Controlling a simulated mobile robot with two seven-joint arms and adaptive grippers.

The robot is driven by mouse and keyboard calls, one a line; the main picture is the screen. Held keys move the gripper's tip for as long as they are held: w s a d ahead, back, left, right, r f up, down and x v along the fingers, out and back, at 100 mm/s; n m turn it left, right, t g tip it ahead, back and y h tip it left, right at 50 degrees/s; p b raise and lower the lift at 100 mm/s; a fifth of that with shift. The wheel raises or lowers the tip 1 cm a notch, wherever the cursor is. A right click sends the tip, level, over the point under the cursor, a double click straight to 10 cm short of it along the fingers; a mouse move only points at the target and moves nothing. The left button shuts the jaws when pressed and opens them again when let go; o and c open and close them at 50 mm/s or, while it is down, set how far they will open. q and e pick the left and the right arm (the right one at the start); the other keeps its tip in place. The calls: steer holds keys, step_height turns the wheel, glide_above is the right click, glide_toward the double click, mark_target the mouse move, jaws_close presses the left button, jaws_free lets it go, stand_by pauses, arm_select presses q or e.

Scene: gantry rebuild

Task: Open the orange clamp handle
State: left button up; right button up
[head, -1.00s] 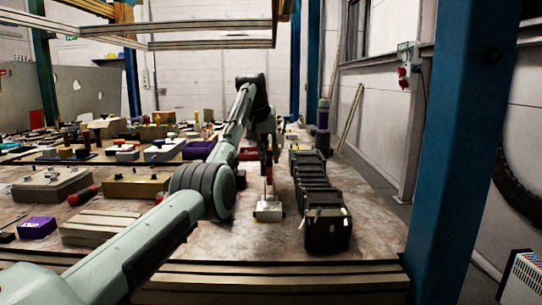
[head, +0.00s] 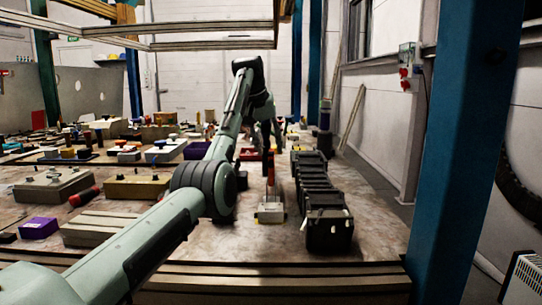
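The orange clamp handle (head: 271,167) stands upright on a small pale clamp base (head: 269,213) at the middle of the table, just left of the black boxes. My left arm comes in from the left. Its gripper (head: 272,142) points down by the top of the handle, dark and small in the picture. I cannot tell whether its fingers touch the handle or are open or shut. My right gripper is not in view.
A row of black boxes (head: 327,229) stands right of the clamp. Grey blocks, a purple block (head: 39,228) and several fixtures fill the left of the table. A blue post (head: 457,150) rises at the right. The front table strip is bare.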

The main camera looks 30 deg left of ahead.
arm_select(q)
steer(key=v, duration=0.7)
steer(key=shift+s+r, duration=0.15)
steer(key=shift+r, duration=0.05)
